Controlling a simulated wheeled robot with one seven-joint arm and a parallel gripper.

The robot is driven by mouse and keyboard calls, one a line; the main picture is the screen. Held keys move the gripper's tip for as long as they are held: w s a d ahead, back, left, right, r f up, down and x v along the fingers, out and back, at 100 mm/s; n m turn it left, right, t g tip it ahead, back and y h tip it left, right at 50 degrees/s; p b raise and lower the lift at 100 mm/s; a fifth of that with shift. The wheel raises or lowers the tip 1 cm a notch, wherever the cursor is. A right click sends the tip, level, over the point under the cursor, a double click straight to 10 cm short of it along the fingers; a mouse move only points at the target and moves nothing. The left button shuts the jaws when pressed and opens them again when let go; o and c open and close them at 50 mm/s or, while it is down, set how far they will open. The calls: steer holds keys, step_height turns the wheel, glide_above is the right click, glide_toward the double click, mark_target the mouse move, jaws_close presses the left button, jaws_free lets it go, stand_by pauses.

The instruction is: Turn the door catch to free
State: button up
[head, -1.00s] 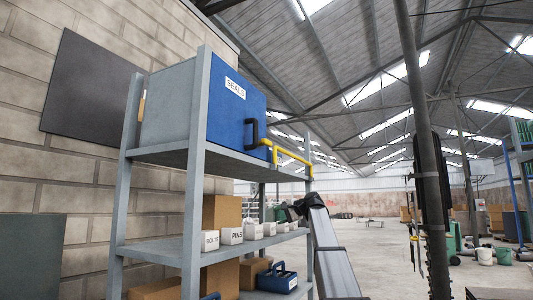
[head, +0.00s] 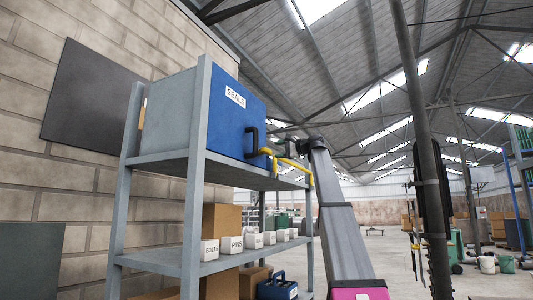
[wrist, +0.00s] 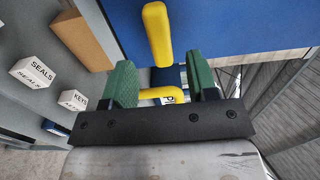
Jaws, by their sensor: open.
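A blue door (head: 232,118) with a SEALS label closes the front of a grey box (head: 170,112) on the upper shelf. A black handle (head: 252,139) is on the door's right side. Beside it is a bent yellow bar (head: 296,164), which looks like the catch. My gripper (head: 284,148) is raised to the yellow bar and partly hidden behind it. In the wrist view my gripper (wrist: 163,78) is open, with green fingers. One yellow piece (wrist: 157,35) stands beyond the fingertips, against the blue door (wrist: 220,25). Another yellow length (wrist: 160,94) shows between the fingers. Contact cannot be told.
The grey shelf rack (head: 196,180) stands close under the box. A dark post (head: 427,150) rises to the right. The floor beyond is mostly open.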

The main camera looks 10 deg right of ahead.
mark_target(269, 151)
steer(key=x, duration=0.6)
steer(key=shift+w+a, duration=0.25)
steer(key=c, duration=0.9)
